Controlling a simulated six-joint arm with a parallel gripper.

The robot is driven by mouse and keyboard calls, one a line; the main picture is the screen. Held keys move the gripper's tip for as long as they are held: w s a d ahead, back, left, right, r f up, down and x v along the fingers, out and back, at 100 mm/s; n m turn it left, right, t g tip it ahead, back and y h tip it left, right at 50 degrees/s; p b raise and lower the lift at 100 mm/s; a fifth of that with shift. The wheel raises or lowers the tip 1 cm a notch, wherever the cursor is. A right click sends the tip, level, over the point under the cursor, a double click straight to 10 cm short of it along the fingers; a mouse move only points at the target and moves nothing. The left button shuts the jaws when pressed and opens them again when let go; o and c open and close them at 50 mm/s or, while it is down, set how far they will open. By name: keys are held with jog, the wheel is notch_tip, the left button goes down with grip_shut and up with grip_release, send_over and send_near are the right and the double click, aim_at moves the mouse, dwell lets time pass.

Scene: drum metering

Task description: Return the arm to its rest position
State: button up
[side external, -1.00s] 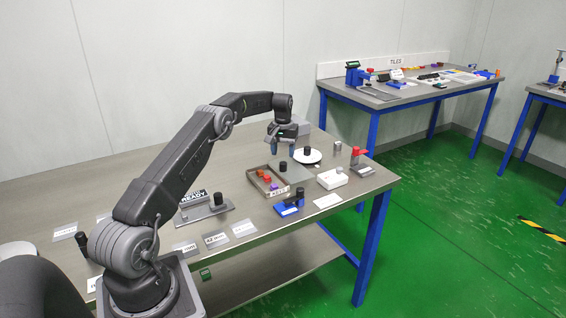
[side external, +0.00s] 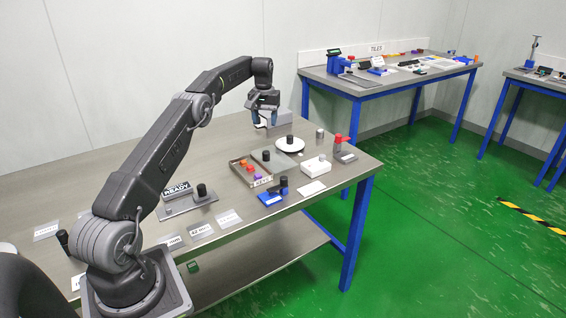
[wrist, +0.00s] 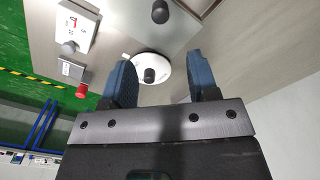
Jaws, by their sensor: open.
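My gripper (side external: 264,117) is above the far part of the workbench (side external: 110,214), pointing down, with its two blue fingers apart and nothing between them. In the wrist view my gripper (wrist: 168,80) also shows its blue fingers spread. Beyond them lies a round white plate (wrist: 140,60) with a dark knob on it. The same white plate (side external: 283,149) stands on the bench to the right of and below the gripper in the side view, clear of the fingers.
The space above the bench is clear.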

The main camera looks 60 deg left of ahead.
jog(key=s+d+r+m+t, duration=0.2)
jog(key=d+r+m, duration=0.1)
jog(key=d+r, duration=1.2)
jog(key=s+d+r+m+t+y, duration=0.1)
jog(key=s+d+r, duration=0.1)
jog(key=s+d, duration=0.4)
jog(key=s+d+r+m, duration=0.1)
jog(key=s+d, duration=0.2)
jog(key=d, duration=0.5)
jog(key=s+d+f+m+t, duration=0.1)
jog(key=s+d+f, duration=0.1)
jog(key=s, duration=0.4)
jog(key=s+d+f+m, duration=0.1)
jog(key=s+d+f, duration=0.1)
jog(key=s+d, duration=0.3)
jog(key=s+d+f+m+t+h, duration=0.1)
jog(key=s+d+f+m, duration=0.1)
jog(key=s, duration=0.7)
jog(key=shift+s+d+f+t, duration=0.15)
jog(key=shift+d+f+t, duration=0.15)
jog(key=shift+d+f, duration=0.45)
jog(key=shift+d+r, duration=0.15)
jog(key=shift+r, duration=0.05)
jog(key=shift+c, duration=0.2)
